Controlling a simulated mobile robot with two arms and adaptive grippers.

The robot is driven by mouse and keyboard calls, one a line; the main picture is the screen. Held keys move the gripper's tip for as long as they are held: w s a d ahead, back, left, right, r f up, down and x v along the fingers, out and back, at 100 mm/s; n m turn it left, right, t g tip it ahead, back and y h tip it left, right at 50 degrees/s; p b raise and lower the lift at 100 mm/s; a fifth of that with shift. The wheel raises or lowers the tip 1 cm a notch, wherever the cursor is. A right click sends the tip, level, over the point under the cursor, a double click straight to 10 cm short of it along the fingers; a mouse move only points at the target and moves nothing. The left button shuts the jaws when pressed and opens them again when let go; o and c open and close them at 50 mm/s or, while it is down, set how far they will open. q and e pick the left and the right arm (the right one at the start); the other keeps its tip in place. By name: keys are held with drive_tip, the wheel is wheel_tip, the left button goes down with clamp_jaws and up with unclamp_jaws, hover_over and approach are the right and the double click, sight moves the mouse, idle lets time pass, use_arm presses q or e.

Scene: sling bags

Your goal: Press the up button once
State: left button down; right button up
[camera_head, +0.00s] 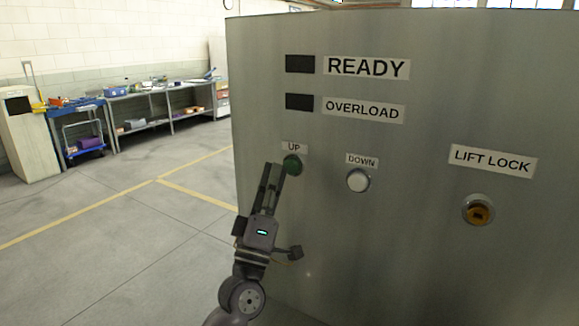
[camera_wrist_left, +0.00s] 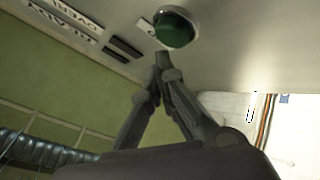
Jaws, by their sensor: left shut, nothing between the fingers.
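The green up button (camera_head: 292,165) sits on the grey panel under the UP label (camera_head: 294,148). It also shows at the top of the left wrist view (camera_wrist_left: 175,27), as a green dome in a metal ring. My left gripper (camera_head: 277,168) is shut and empty, its fingertips close beside the button at its lower left in the head view. In the left wrist view the joined fingertips (camera_wrist_left: 162,60) point at the button's lower edge. I cannot tell whether they touch it. My right gripper is in neither view.
The white DOWN button (camera_head: 358,180) is just right of the green one. Dark READY (camera_head: 300,64) and OVERLOAD (camera_head: 299,102) indicators are above. Workbenches (camera_head: 160,100) stand far back left; the floor between is clear.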

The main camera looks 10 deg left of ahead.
use_arm(q)
drive_tip(key=s, duration=0.1)
drive_tip(key=s+a+p, duration=0.1)
drive_tip(key=s, duration=0.1)
drive_tip(key=s+a, duration=0.1)
drive_tip(key=shift+s+p, duration=0.3)
drive_tip(key=shift+p, duration=0.05)
drive_tip(key=shift+f, duration=0.1)
idle(0.7)
